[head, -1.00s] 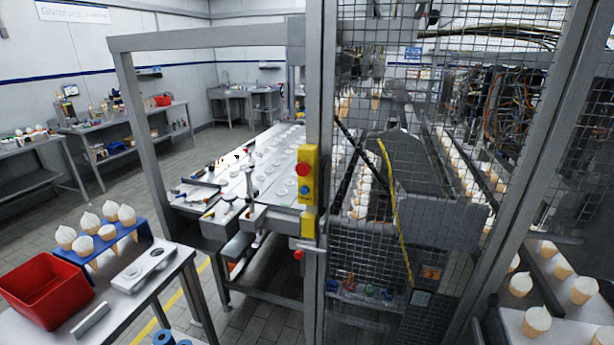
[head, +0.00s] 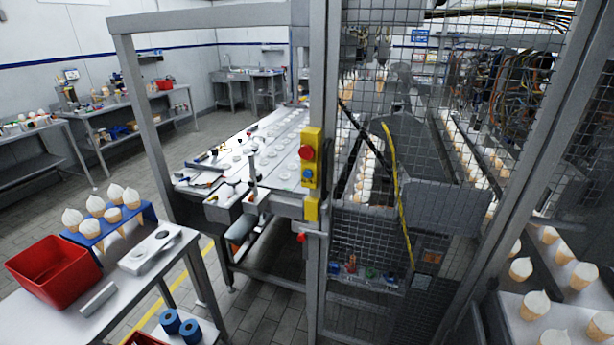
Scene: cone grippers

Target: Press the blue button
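The blue button (head: 309,173) is on a yellow control box (head: 312,138) fixed to the grey frame post. It sits just below a red button (head: 306,152) on the same box. A smaller yellow box (head: 312,209) is mounted beneath it, with a red knob (head: 302,238) lower on the post. Neither of my grippers shows in the head view, so nothing of mine is seen near the button.
A wire mesh door (head: 375,200) stands right of the post. A metal table (head: 135,285) at the lower left holds a red bin (head: 53,272) and a blue cone rack (head: 88,240). Tiled floor (head: 262,310) is free between table and post.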

